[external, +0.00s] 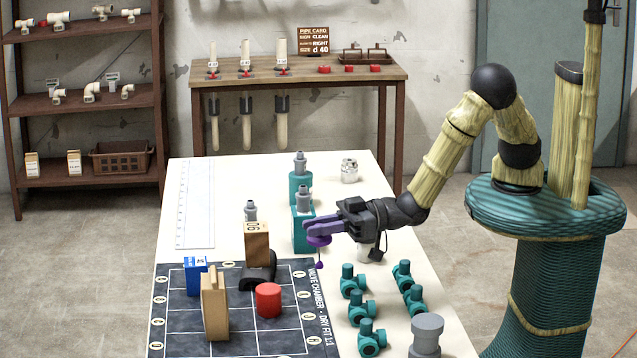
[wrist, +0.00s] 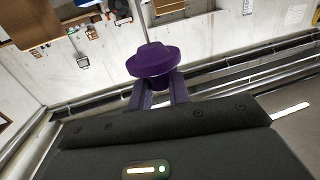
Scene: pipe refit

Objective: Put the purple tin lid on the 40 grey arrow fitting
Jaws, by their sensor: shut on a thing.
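My gripper (external: 309,228) is shut on the purple tin lid (external: 319,241) and holds it in the air over the table, beside the nearer teal block. In the wrist view the purple lid (wrist: 152,60) shows between the fingertips (wrist: 158,90), wide and round. A small purple ball hangs below it in the external view.
A dark gridded mat (external: 180,335) carries a blue box (external: 195,277), wooden blocks (external: 215,303) and a red cylinder (external: 268,299). Several teal valves (external: 361,307) and a grey cylinder (external: 427,330) stand at the right.

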